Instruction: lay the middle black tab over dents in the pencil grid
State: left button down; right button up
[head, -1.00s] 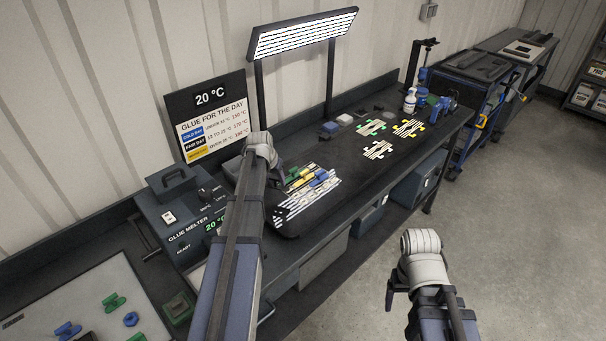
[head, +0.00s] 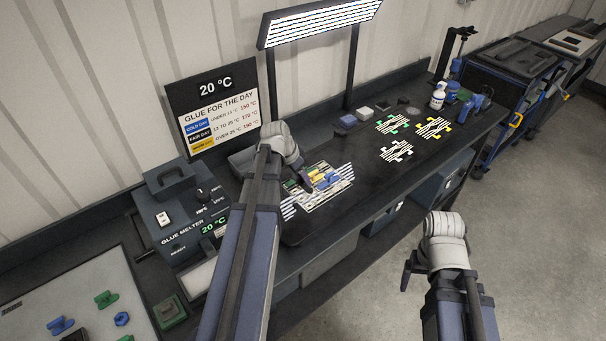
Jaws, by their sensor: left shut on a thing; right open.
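My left gripper (head: 305,180) is shut, low over the left end of the dark bench panel. What it holds is too small and hidden to make out. Small yellow and blue tabs (head: 326,179) lie just right of it, among white striped markings (head: 318,195); I cannot tell a pencil grid or dents there. Three striped cross-shaped patches stand farther right: one with green (head: 392,124), one with yellow (head: 434,128), one black and white (head: 397,151). My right gripper (head: 409,270) is open and empty, away from the bench over the floor.
The glue melter (head: 185,215) stands left of my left arm. A pale board (head: 75,290) with green and blue tabs lies at the lower left. A striped lamp (head: 320,22) overhangs the bench. Bottles (head: 438,97) and a blue tool (head: 475,105) stand at the right.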

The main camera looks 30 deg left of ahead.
pick_arm(q)
jog(key=shift+f+b, duration=3.05)
jog(key=shift+f, duration=0.1)
jog(key=shift+f+b, duration=0.4)
jog(key=shift+f, duration=0.05)
jog(key=shift+c, duration=1.1)
grip_release()
jog(key=shift+r, duration=0.1)
jog(key=p+v, duration=0.7)
jog(key=shift+s+r, duration=0.2)
jog(key=shift+r, duration=0.1)
jog(key=shift+f, duration=0.15)
